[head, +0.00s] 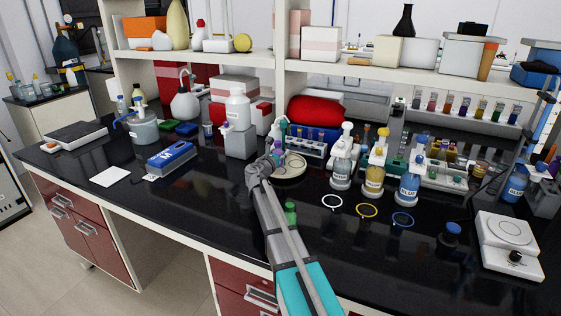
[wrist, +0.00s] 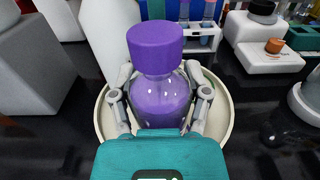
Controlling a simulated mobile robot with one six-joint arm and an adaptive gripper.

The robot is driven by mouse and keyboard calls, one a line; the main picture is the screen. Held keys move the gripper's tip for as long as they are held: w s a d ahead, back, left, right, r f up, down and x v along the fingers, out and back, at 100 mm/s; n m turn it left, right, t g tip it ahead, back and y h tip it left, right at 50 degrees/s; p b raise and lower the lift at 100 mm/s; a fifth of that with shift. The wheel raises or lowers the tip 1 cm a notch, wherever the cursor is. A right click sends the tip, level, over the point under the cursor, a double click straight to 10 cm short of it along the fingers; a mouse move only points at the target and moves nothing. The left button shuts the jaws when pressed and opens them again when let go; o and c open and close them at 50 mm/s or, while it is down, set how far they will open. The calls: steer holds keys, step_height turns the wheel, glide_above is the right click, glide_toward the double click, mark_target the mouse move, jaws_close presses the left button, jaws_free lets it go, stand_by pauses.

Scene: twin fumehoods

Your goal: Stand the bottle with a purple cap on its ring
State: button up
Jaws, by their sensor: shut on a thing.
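The bottle with a purple cap (wrist: 155,82) is round and clear, with purple liquid inside. It stands upright between the fingers of my gripper (wrist: 160,98), which is shut on its body from both sides. A round cream dish (wrist: 104,122) lies below and around the bottle in the wrist view; I cannot tell whether the bottle touches it. In the head view my gripper (head: 275,160) is at this dish (head: 291,172), and my arm hides most of the bottle. White (head: 332,201), yellow (head: 367,211) and blue (head: 402,219) rings lie on the bench. I cannot make out a purple ring.
A tube rack (head: 305,148) is behind the dish. A grey block (head: 240,142) is left of it.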

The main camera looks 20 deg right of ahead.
steer(key=shift+f+b, duration=0.7)
steer(key=shift+f, duration=0.35)
steer(key=shift+f, duration=0.1)
steer(key=o, duration=1.3)
steer(key=shift+c, duration=0.2)
steer(key=shift+r, duration=0.2)
steer(key=v, duration=1.2)
steer(key=shift+r, duration=0.15)
step_height(320, 180, up, 9)
steer(key=p, duration=0.9)
steer(key=shift+r+p, duration=0.25)
steer(key=shift+p, duration=0.2)
